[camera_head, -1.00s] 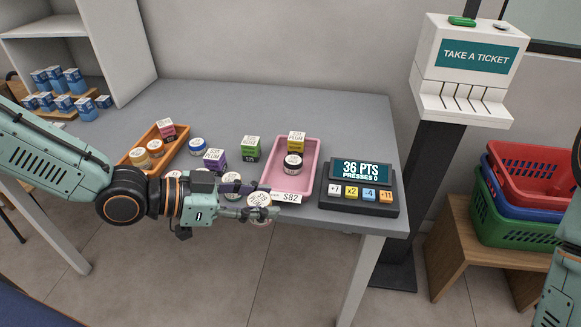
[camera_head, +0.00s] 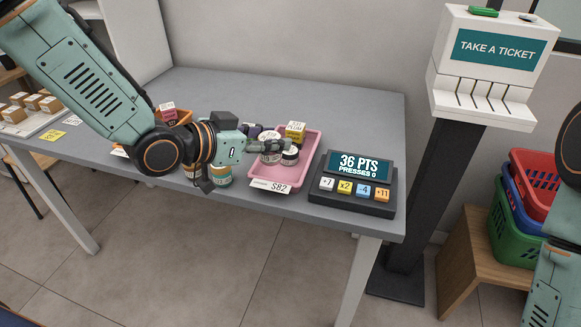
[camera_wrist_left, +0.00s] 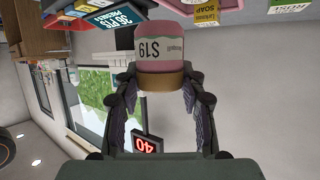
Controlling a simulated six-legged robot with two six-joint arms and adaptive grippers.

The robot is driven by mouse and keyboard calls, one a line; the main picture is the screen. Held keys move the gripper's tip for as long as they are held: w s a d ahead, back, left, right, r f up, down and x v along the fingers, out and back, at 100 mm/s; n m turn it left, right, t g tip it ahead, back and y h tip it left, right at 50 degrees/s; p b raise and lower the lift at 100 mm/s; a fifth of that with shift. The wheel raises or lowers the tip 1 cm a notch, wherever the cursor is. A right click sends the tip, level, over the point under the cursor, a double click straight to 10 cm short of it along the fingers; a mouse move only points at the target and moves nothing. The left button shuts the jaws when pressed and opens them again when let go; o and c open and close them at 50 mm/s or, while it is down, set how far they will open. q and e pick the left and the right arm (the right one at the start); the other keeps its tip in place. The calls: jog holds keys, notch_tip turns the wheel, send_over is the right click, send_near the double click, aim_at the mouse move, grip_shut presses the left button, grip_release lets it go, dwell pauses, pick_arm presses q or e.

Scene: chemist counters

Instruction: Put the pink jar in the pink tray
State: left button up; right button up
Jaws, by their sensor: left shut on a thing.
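The pink jar (camera_wrist_left: 161,58) fills the upper middle of the left wrist view, with a pale label reading S19 and a tan lid-like band. My left gripper (camera_head: 272,149) is shut on it. My right gripper is out of view; only part of that arm shows at the right edge.
A keypad display (camera_head: 352,185) is right of the tray. An orange tray (camera_head: 183,117) is partly hidden behind my arm.

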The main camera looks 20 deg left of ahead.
aim_at(278, 161)
pick_arm(q)
jog(key=w+f+n+b, duration=0.1)
jog(key=w+f, duration=0.1)
jog(key=w+f+n+t+y+b, duration=0.1)
jog(key=w+f+b, duration=0.1)
jog(key=shift+f+b, duration=0.15)
jog(key=shift+b, duration=0.15)
jog(key=shift+w+f, duration=0.15)
jog(key=shift+f, duration=0.15)
jog(key=f, duration=0.1)
jog(key=f+b, duration=0.1)
jog(key=f, duration=0.1)
jog(key=shift+s+d+f, duration=0.1)
jog(key=shift+s, duration=0.15)
jog(key=shift+w+f, duration=0.15)
jog(key=shift+w, duration=0.1)
jog(key=shift+s+f+b, duration=0.1)
jog(key=shift+s+b, duration=0.15)
jog(key=shift+b, duration=0.05)
jog(key=o, duration=1.2)
jog(key=shift+w+f, duration=0.1)
jog(key=shift+w, duration=0.1)
jog(key=shift+s, duration=0.1)
